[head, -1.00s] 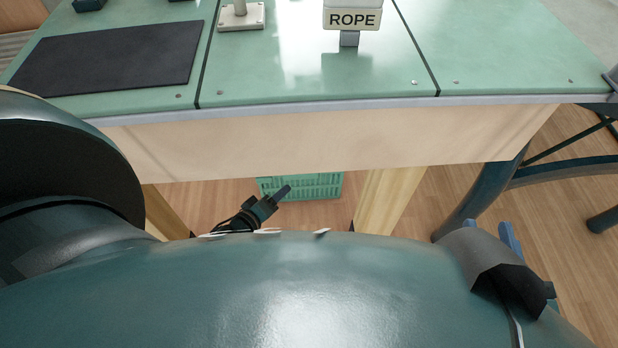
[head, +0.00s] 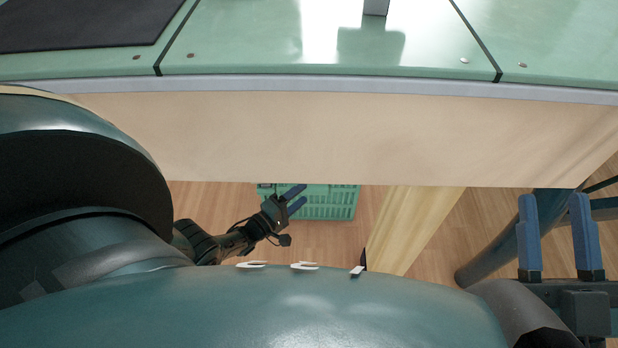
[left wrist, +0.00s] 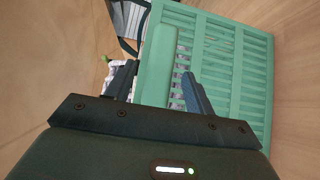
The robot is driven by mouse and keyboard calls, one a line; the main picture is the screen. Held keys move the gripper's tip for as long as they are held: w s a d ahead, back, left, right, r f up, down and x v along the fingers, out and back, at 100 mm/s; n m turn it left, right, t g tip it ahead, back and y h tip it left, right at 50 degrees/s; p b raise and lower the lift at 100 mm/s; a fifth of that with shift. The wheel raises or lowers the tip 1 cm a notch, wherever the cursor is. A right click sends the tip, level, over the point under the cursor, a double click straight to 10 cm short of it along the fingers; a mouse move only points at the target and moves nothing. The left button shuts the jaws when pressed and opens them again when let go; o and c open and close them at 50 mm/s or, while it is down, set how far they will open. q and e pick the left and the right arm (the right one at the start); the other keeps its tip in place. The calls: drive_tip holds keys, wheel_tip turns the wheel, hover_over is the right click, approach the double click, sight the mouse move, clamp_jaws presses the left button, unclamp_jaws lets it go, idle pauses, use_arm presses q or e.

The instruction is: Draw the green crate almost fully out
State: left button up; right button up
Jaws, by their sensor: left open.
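The green slatted crate (head: 328,206) is on the wooden floor, partly hidden under the workbench's front edge. It also fills the upper right of the left wrist view (left wrist: 240,75). My left gripper (head: 300,197) is open at the crate's near left side. In the left wrist view its two fingers (left wrist: 158,74) stand apart, with a plain green band of the crate between them in the picture. I cannot tell whether they touch it. Something greyish shows through the slats. My right gripper (head: 553,200) is open and empty at the far right, fingers pointing up in the picture.
The green-topped workbench (head: 310,135) has a pale wooden front panel above the crate. A wooden leg (head: 415,225) stands just right of the crate. A dark mat (head: 75,22) lies on the bench top. Bare floor shows in front of the crate.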

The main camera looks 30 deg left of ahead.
use_arm(q)
drive_tip(key=shift+b+x, duration=0.5)
drive_tip(key=shift+x, duration=1.6)
use_arm(e)
drive_tip(key=shift+d+r+n+y, duration=0.1)
drive_tip(key=shift+r+n+y, duration=0.8)
drive_tip(key=shift+r, duration=0.05)
use_arm(q)
drive_tip(key=shift+c, duration=0.3)
clamp_jaws()
